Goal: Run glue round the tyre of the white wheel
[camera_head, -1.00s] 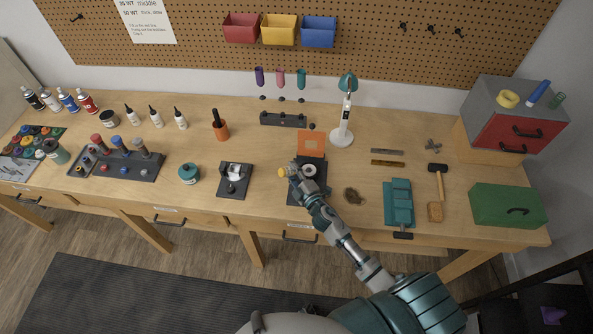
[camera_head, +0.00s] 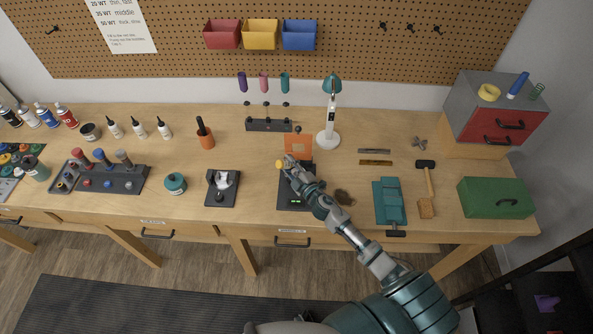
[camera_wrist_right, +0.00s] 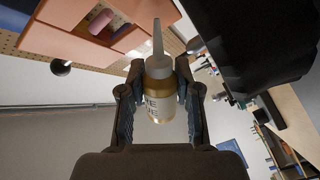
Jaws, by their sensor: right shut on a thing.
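My right gripper (camera_head: 286,164) is shut on a glue bottle (camera_head: 279,163). In the right wrist view the bottle (camera_wrist_right: 158,95) sits between both fingers; it has amber contents, a white cap and a narrow pale nozzle. The gripper is over the black stand (camera_head: 296,202), which has a small green display and an orange panel (camera_head: 298,145) at its back. The white wheel is hidden behind my right gripper and forearm in the head view. I cannot tell whether the nozzle touches the tyre. A large dark shape, not clearly identifiable, fills the wrist view's upper right. My left gripper is out of view.
Several white glue bottles (camera_head: 138,128) stand at the back left. Bench space between the stand and the fixture is clear.

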